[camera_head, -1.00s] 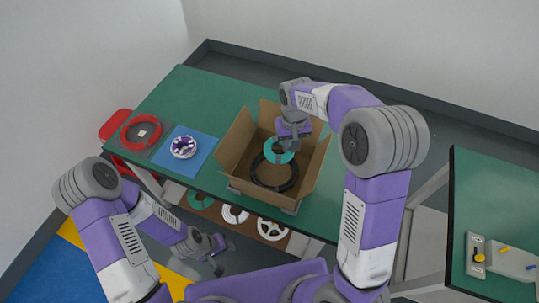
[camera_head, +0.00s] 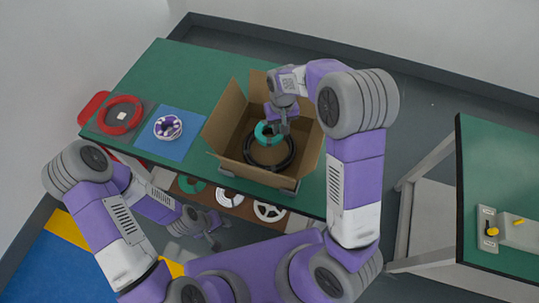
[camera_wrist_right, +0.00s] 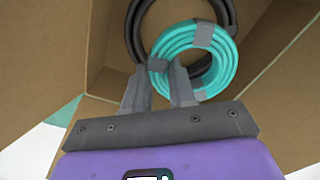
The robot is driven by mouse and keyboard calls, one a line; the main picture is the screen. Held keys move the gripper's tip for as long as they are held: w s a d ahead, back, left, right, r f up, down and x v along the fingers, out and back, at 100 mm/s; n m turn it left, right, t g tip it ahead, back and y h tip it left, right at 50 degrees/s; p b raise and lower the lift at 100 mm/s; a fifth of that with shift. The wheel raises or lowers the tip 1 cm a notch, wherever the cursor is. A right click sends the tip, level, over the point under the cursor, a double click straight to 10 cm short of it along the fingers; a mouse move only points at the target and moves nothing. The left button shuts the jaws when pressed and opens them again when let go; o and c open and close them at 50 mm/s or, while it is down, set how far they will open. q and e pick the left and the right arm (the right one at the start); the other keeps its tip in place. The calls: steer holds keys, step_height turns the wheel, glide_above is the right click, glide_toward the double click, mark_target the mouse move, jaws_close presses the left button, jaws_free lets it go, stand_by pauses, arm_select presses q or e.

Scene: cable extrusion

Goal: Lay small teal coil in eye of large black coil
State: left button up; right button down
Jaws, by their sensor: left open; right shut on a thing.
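The small teal coil (camera_head: 263,136) is in my right gripper (camera_head: 277,126), inside the open cardboard box. In the right wrist view the teal coil (camera_wrist_right: 222,68), banded with grey tape, is held at its near-left edge by the right gripper (camera_wrist_right: 160,76). The large black coil (camera_head: 287,161) lies on the box floor; it also shows in the right wrist view (camera_wrist_right: 134,32), partly hidden behind the teal coil. The teal coil overlaps its far side in the head view; I cannot tell whether they touch. My left gripper (camera_head: 213,240) is open and empty, low in front of the table.
The cardboard box (camera_head: 228,119) has its flaps spread and walls around both coils. On the green table (camera_head: 172,75), a red coil (camera_head: 120,115) and a white-purple spool (camera_head: 167,127) lie to the left. Several reels sit on a shelf below. Another green table (camera_head: 495,150) stands right.

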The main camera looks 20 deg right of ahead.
mark_target(279, 150)
step_height(279, 150, down, 11)
steer(key=b, duration=0.2)
steer(key=shift+w+f+b, duration=0.1)
steer(key=shift+f+b, duration=0.1)
steer(key=shift+b, duration=0.1)
steer(key=c, duration=0.9)
jaws_free()
steer(key=shift+f, duration=0.1)
steer(key=shift+c, duration=0.2)
step_height(279, 150, up, 12)
steer(key=p, duration=0.2)
steer(key=shift+p, duration=0.35)
